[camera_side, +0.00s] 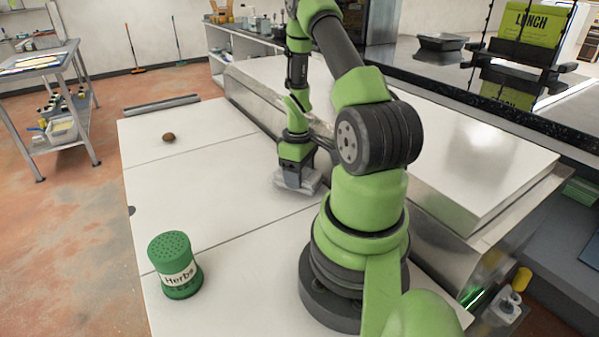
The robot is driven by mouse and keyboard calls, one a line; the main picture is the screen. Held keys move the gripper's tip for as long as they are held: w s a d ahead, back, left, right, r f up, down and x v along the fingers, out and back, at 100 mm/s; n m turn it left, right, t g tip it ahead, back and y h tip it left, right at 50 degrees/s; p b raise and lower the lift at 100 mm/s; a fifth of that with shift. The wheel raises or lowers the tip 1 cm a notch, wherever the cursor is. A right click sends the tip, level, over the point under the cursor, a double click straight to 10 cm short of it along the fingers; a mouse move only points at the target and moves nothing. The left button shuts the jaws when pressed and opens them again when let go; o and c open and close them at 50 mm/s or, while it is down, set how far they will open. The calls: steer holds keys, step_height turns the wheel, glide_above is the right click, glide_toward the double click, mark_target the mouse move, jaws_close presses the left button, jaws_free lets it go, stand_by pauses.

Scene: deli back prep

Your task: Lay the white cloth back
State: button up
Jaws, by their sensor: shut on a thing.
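My gripper (296,183) points down at the right side of the white worktop (215,195), close to the raised metal-sided counter. It is shut on a pale, crumpled thing, the white cloth (311,188), which shows as a small light patch around and beside the fingertips. Most of the cloth is hidden by the gripper, and its full shape is hard to make out. It is at or just above the worktop; I cannot tell which.
A green herbs shaker (175,265) stands at the worktop's front left. A small brown round thing (168,137) lies at the back left. The raised white-topped counter (465,150) borders the right. The middle left of the worktop is clear.

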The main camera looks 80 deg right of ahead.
steer(key=shift+f, duration=0.6)
stand_by(0.4)
steer(key=o, duration=0.9)
steer(key=shift+r, duration=0.1)
steer(key=shift+w+r, duration=0.15)
steer(key=shift+r, duration=3.75)
step_height(320, 180, up, 10)
steer(key=shift+w+d, duration=0.15)
